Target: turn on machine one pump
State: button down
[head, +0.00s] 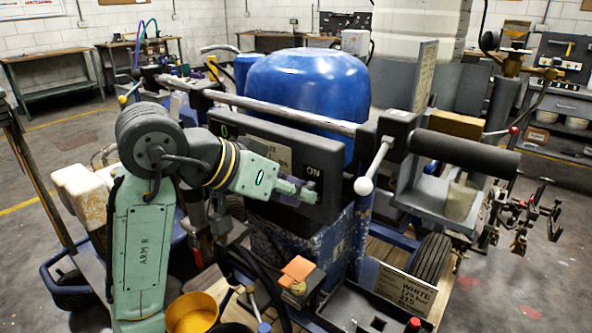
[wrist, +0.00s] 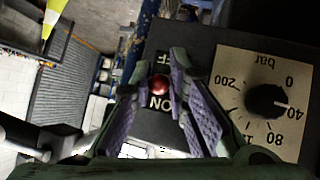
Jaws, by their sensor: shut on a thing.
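A dark control panel (head: 325,150) sits in front of a blue tank (head: 305,80). In the wrist view a red-tipped toggle switch (wrist: 160,85) stands on it, between an OFF label (wrist: 163,60) and an ON label (wrist: 160,103); I cannot tell its exact tilt. My gripper (head: 306,191) is at the panel's front, under its ON lettering. In the wrist view my gripper (wrist: 159,80) has its purple-padded fingers on either side of the red tip, shut on the toggle. The toggle is hidden in the head view.
A pressure dial (wrist: 267,101) marked in bar sits beside the switch. A white-knobbed lever (head: 376,165) and a thick black grip (head: 465,152) stick out to the right of the panel. A yellow bucket (head: 192,314) and a black tray (head: 375,305) lie below.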

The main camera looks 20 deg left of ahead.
jog(key=shift+d+r+g+y+p, duration=0.15)
jog(key=shift+r+g+y+p, duration=0.35)
jog(key=shift+g+p, duration=0.75)
jog(key=shift+w+p, duration=0.1)
jog(key=shift+p, duration=0.35)
jog(key=c, duration=1.6)
grip_release()
jog(key=v, duration=1.2)
jog(key=shift+d, duration=0.1)
